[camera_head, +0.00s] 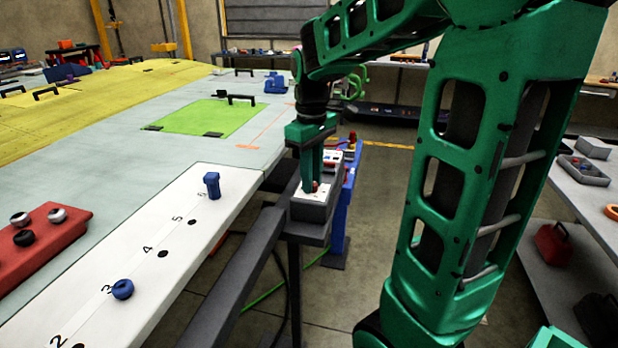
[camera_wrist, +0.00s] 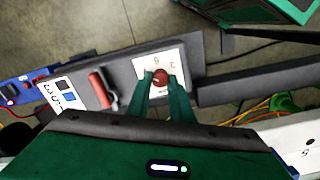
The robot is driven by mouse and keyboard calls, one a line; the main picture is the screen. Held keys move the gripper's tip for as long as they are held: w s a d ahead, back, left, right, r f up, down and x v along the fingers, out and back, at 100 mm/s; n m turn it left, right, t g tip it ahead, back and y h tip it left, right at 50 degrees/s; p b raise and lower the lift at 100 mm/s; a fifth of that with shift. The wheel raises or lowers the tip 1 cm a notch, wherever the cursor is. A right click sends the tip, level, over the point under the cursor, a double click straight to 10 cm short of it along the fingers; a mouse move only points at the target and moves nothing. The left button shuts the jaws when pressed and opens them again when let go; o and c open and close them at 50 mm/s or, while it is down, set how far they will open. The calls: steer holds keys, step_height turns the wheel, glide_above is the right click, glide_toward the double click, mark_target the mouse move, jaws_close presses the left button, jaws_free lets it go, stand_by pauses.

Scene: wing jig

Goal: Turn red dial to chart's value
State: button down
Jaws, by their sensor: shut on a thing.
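The red dial (camera_wrist: 160,78) sits on a white plate (camera_wrist: 176,58) with dark marks around it, on a grey box. In the head view the red dial (camera_head: 314,185) shows as a small red spot at the fingertips. My gripper (camera_wrist: 161,80) is shut on the red dial, with one green finger on each side of it. In the head view my gripper (camera_head: 311,182) points straight down over the grey box (camera_head: 313,210). A card with numbers and dark squares (camera_wrist: 59,97) lies left of the dial in the wrist view; its full content is too small to read.
A red cylindrical handle (camera_wrist: 99,90) stands beside the dial plate. A white strip with numbers (camera_head: 150,240) holds a blue ring-shaped piece (camera_head: 122,289) and a blue upright piece (camera_head: 212,185). A red block (camera_head: 40,240) with knobs is at left.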

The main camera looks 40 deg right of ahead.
steer(key=shift+d, duration=0.1)
steer(key=m, duration=0.5)
steer(key=shift+m, duration=0.4)
steer(key=m, duration=0.5)
steer(key=shift+w+m, duration=0.1)
steer(key=shift+m, duration=0.2)
steer(key=c, duration=1.6)
jaws_free()
steer(key=shift+o, duration=0.2)
steer(key=shift+r, duration=0.1)
